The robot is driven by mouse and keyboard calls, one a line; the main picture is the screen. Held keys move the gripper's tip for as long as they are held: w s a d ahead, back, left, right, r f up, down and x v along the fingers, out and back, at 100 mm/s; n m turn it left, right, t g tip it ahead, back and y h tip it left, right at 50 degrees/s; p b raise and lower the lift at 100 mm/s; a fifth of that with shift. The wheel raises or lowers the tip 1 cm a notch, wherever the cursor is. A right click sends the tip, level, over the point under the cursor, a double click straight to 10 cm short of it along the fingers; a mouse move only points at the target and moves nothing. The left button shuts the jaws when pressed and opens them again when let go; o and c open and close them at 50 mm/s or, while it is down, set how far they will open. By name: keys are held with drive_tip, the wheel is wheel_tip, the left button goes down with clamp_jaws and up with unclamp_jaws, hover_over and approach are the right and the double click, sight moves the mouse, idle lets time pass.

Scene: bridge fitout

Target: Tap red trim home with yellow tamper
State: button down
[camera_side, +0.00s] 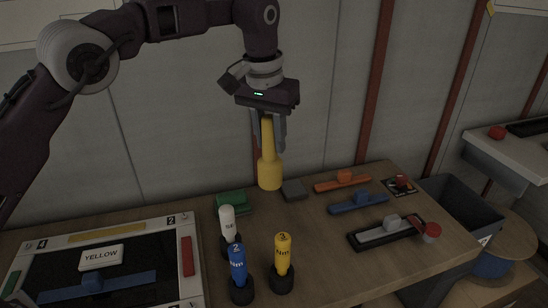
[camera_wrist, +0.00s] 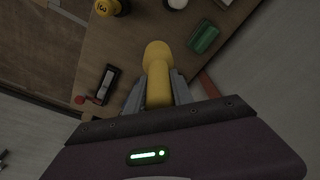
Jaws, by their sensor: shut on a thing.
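The yellow tamper (camera_side: 269,172) hangs upright from my gripper (camera_side: 267,125), wide end down. My gripper is shut on its narrower neck, above the back of the bench and apart from it. In the wrist view the tamper (camera_wrist: 157,70) sits between the fingers of my gripper (camera_wrist: 158,92). The red trim (camera_side: 187,256) is a short strip on the right side of the framed panel (camera_side: 150,240) at lower left. It lies left of and below my gripper in the side view. I cannot tell how deep it is seated. The wrist view does not show it.
White (camera_side: 227,222), blue (camera_side: 238,267) and yellow (camera_side: 282,257) drivers stand in dark bases beside the panel. A YELLOW card (camera_side: 101,257) and blue bar (camera_side: 98,285) lie on it. Green block (camera_side: 233,201), orange bar (camera_side: 343,182) and a dark bin (camera_side: 462,208) are rightward.

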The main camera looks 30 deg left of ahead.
drive_tip(key=s+a, duration=1.3)
drive_tip(key=s, duration=0.3)
wheel_tip(320, 180, down, 5)
drive_tip(key=shift+s+a+f, duration=0.1)
drive_tip(key=shift+s+f, duration=0.05)
drive_tip(key=shift+f, duration=0.05)
drive_tip(key=shift+f, duration=2.05)
wheel_tip(320, 180, down, 6)
drive_tip(key=shift+r, duration=2.35)
